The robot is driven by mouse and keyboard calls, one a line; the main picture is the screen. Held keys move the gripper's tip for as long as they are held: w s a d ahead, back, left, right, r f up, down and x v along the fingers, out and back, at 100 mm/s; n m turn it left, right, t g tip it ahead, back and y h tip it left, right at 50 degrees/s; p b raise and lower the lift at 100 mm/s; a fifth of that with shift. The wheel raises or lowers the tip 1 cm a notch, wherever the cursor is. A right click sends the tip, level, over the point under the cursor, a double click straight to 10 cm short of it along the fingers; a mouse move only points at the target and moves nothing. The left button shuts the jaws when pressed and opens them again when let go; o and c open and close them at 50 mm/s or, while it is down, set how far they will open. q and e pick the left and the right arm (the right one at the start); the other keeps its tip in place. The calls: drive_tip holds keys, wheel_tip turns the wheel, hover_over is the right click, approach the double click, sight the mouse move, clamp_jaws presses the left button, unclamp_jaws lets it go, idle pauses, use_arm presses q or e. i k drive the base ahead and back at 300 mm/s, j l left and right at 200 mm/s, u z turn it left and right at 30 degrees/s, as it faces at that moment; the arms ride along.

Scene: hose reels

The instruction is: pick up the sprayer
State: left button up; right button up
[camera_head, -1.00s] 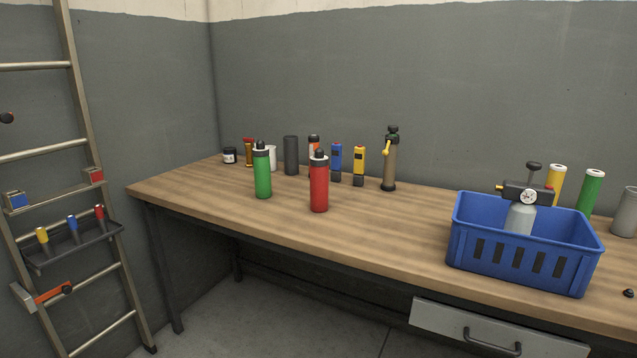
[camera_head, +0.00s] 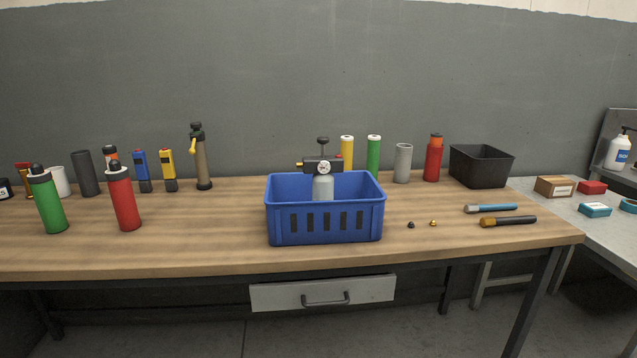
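The sprayer (camera_head: 323,187) looks to be the grey bottle with a dark pump head, a round white gauge and a black T-handle. It stands upright in the blue crate (camera_head: 325,235) at the middle of the wooden workbench (camera_head: 200,245). Its head and handle rise above the rim, and its lower part is hidden by the crate's front wall. Neither of my grippers is in view.
Red (camera_head: 123,200) and green (camera_head: 48,204) bottles stand left on the bench. Yellow (camera_head: 347,155) and green (camera_head: 374,157) cylinders stand close behind the crate. A black bin (camera_head: 481,168) and two chisel-like tools (camera_head: 508,221) are right.

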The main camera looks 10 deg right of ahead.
sight(322, 180)
drive_tip(key=i+j, duration=0.3)
drive_tip(key=j, duration=0.15)
drive_tip(key=i+j, duration=0.3)
drive_tip(key=j, duration=0.15)
drive_tip(key=i+j, duration=0.3)
drive_tip(key=j+z, duration=0.05)
drive_tip(key=j, duration=0.05)
